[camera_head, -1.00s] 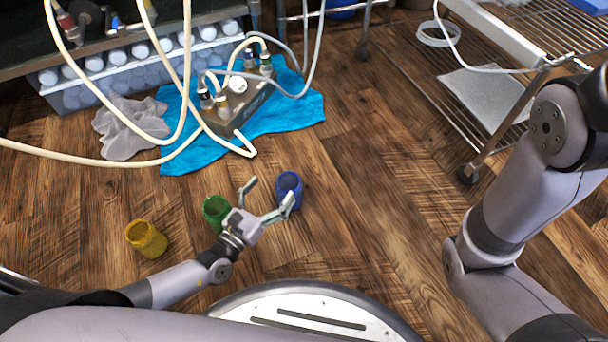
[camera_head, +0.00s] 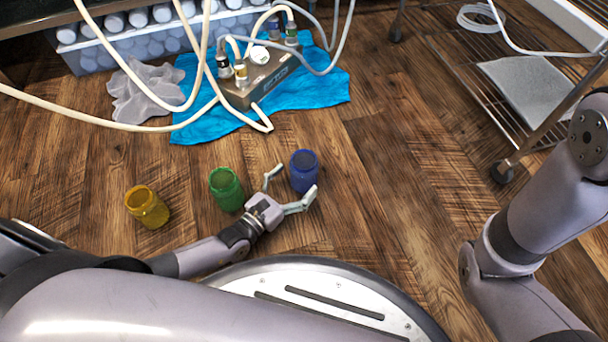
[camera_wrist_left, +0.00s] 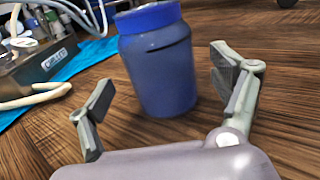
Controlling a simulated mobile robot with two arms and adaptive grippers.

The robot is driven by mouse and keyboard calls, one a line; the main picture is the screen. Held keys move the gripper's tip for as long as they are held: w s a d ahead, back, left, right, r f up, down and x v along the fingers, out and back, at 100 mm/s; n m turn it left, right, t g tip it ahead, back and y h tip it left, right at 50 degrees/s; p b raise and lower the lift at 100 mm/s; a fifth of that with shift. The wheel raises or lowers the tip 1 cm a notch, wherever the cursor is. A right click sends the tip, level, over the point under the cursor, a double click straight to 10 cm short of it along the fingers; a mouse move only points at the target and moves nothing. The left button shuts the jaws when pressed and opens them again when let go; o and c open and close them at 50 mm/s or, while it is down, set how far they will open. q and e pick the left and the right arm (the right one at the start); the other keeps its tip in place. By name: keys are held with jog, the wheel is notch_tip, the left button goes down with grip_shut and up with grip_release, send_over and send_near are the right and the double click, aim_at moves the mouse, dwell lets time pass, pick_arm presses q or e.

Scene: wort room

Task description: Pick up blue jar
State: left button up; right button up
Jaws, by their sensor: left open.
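The blue jar (camera_head: 304,172) stands upright on the wooden floor, the rightmost in a loose row of jars. My left gripper (camera_head: 293,187) is open, low over the floor, with its fingers pointing toward the jar from the near left side. In the left wrist view the blue jar (camera_wrist_left: 158,62) stands just beyond and between the two open fingers (camera_wrist_left: 165,95); nothing is held. I cannot tell whether a finger touches it. My right arm shows at the right of the head view, but its gripper is out of view.
A green jar (camera_head: 226,189) and a yellow jar (camera_head: 147,207) stand left of the blue jar. Behind them, a metal box (camera_head: 258,78) with hoses rests on a blue cloth (camera_head: 325,88). A wire rack (camera_head: 462,62) stands at the right. Floor right of the blue jar is clear.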

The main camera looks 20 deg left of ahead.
aim_at(313, 163)
pick_arm(q)
jog(key=b+x, duration=0.1)
jog(key=x, duration=0.2)
jog(key=shift+s+f, duration=0.1)
jog(key=shift+f, duration=0.1)
jog(key=shift+w+d+r, duration=0.15)
jog(key=shift+w+d, duration=0.05)
jog(key=shift+w, duration=0.25)
jog(key=shift+c, duration=0.6)
jog(key=c, duration=1.3)
jog(key=shift+r, duration=0.1)
